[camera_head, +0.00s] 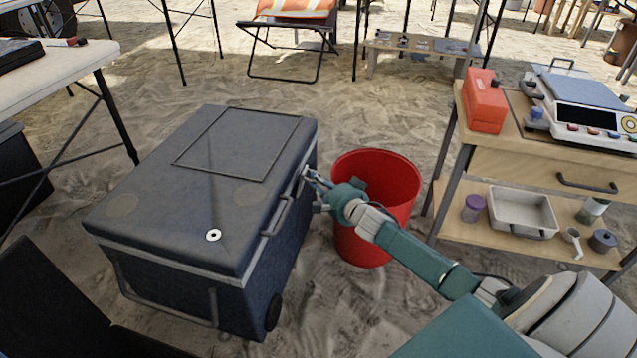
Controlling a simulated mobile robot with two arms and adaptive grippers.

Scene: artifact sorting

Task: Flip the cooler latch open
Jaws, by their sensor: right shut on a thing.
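A dark grey-blue cooler (165,219) stands on the sand left of centre with its lid shut. A latch (305,174) sits on its right side near the far corner, mostly hidden by my fingers. My right gripper (310,178) comes in from the right and is shut on the latch at the lid's edge. A side handle (278,216) is on the same side, nearer to me. My left gripper is not in view.
A red bucket (392,174) stands right behind my right wrist, close to the cooler. A wooden workbench (520,165) with a red box (485,101) and a white device (590,110) is at right. A white table (65,72) is at upper left.

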